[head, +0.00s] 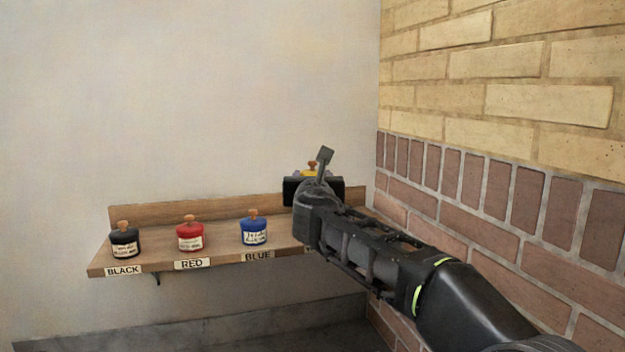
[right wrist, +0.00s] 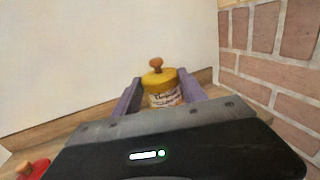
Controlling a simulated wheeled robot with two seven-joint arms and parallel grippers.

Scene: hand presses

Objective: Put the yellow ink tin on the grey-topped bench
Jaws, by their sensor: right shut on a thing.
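The yellow ink tin (right wrist: 160,88) has a brown knob and a pale label. In the right wrist view it sits between the two fingers of my right gripper (right wrist: 160,95), which is shut on it. In the head view my right gripper (head: 314,180) is at the right end of the wall shelf and hides most of the tin; only a bit of its yellow lid and knob (head: 311,170) shows. I cannot tell whether the tin touches the shelf. My left gripper is not in view.
The wooden shelf (head: 170,261) also holds a black tin (head: 125,242), a red tin (head: 190,237) and a blue tin (head: 254,232), each above a name label. A brick wall (head: 490,205) stands close on the right. A dark grey surface (head: 300,338) lies below the shelf.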

